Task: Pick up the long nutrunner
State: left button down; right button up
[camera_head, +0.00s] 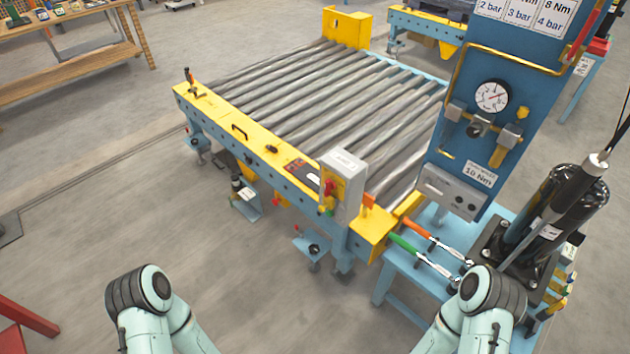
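A long black tool with a grey top and a cable (578,190), which looks like the long nutrunner, stands tilted in the picture at the right. Its lower part is at a dark holder (492,250) on a light-blue table (405,283). A second thick black cylinder (545,185) is close beside it, and I cannot tell exactly where one ends and the other begins. Only bent links of my two arms show at the bottom left and bottom right. Neither gripper is in view.
A green-handled wrench (412,246) and an orange-handled wrench (425,232) lie on the blue table. A blue panel with a gauge (492,96) rises behind it. A roller conveyor (330,110) fills the middle. Grey floor (90,220) is clear at the left.

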aim_at(593, 167)
jog(key=z, duration=1.75)
